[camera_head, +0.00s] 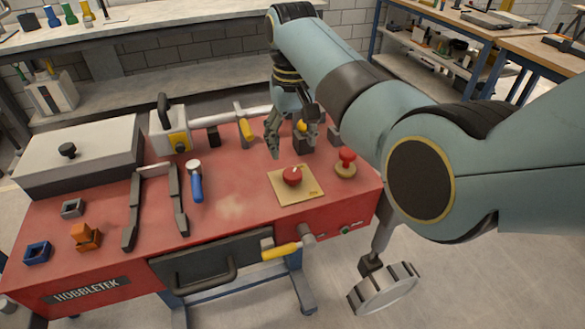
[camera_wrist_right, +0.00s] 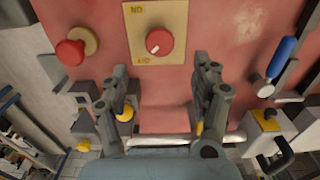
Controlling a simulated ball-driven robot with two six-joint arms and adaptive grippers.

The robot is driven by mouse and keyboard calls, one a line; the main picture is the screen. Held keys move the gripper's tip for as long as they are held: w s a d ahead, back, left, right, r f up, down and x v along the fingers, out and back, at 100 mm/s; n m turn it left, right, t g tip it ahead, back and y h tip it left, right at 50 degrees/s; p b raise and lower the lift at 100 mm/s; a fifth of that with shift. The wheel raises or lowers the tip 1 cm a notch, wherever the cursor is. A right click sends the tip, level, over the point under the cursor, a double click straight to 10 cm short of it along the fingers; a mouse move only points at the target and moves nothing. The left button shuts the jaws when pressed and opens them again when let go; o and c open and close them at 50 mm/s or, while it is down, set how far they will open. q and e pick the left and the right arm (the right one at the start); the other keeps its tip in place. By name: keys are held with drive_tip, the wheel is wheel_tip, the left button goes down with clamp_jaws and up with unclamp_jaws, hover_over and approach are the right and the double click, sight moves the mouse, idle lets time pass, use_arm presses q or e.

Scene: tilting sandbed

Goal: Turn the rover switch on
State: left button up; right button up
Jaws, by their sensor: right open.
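The switch is a round red knob (camera_head: 292,177) on a square tan plate (camera_head: 283,192), on the red bench top. In the right wrist view, the knob (camera_wrist_right: 160,42) shows a white mark pointing toward its lower left. That view shows the plate's lettering upside down: ON near the top left, a smaller blurred label at the bottom left. My right gripper (camera_head: 291,136) is open and empty, behind the knob in the head view and apart from it. Its spread fingers (camera_wrist_right: 157,72) show below the plate in the wrist view. My left gripper is not in view.
A red mushroom button (camera_head: 347,157) stands right of the plate. A blue-handled tool (camera_head: 196,184) and dark bars lie to the left. A grey-lidded box (camera_head: 80,152) sits far left. A yellow-handled valve (camera_head: 282,250) juts from the front. Bare red surface surrounds the plate's left side.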

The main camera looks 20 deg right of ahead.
sight(293, 173)
wheel_tip(293, 173, down, 9)
drive_tip(key=shift+r+b, duration=0.2)
drive_tip(key=shift+b, duration=0.35)
drive_tip(key=shift+c, duration=0.3)
drive_tip(key=c, duration=1.1)
